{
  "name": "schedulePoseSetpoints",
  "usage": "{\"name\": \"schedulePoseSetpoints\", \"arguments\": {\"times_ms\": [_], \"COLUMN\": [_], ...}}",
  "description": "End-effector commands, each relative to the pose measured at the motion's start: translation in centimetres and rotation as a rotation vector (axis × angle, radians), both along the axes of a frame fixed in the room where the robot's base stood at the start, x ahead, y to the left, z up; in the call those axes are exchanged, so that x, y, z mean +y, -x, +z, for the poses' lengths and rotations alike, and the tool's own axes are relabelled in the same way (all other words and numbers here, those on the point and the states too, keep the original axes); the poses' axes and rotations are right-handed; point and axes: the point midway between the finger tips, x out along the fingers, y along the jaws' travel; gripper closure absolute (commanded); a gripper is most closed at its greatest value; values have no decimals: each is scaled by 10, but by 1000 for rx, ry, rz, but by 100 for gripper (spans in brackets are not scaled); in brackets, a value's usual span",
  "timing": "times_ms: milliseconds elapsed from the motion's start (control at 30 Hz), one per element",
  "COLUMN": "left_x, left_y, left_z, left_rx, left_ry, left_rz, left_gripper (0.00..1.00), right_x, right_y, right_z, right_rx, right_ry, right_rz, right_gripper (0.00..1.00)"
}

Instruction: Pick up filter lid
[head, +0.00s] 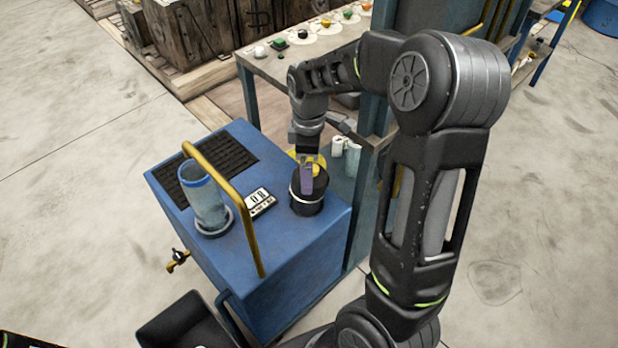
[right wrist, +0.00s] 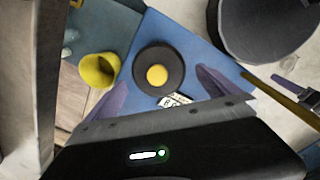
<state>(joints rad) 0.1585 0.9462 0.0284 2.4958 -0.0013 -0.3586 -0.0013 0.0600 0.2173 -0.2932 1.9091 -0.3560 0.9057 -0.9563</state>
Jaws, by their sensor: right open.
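The filter lid (right wrist: 174,54), a round black disc with a yellow knob, lies on the blue machine in the right wrist view. In the head view, a black cylindrical filter housing (head: 307,205) stands on the machine's top, its upper face partly hidden by my gripper. My right gripper (head: 307,172) is right above it, pointing down. In the right wrist view my right gripper (right wrist: 161,80) is open, with its purple fingers to either side of the lid. Whether they touch it cannot be told.
The blue machine (head: 290,255) carries a clear blue cylinder (head: 207,203), a yellow bar handle (head: 222,182), a small gauge panel (head: 260,202) and a black grille (head: 222,162). A yellow cup (right wrist: 98,69) is close by. A bench (head: 275,70) stands behind.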

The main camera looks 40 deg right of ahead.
Motion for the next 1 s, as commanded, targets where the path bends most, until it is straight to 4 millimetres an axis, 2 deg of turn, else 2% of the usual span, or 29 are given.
{"name": "schedulePoseSetpoints", "arguments": {"times_ms": [167,533,833,1000], "left_x": [0,0,0,0], "left_y": [0,0,0,0], "left_z": [-1,-1,-2,-2], "left_rx": [0,0,-1,0], "left_ry": [0,0,0,0], "left_rz": [0,0,0,0], "left_gripper": [32,32,32,32], "right_x": [-1,-1,-2,-2], "right_y": [0,0,-3,-3], "right_z": [-18,-23,-63,-71], "right_rx": [3,1,4,1], "right_ry": [0,0,-1,-1], "right_rz": [-1,-1,0,-1], "right_gripper": [0,0,0,0]}}
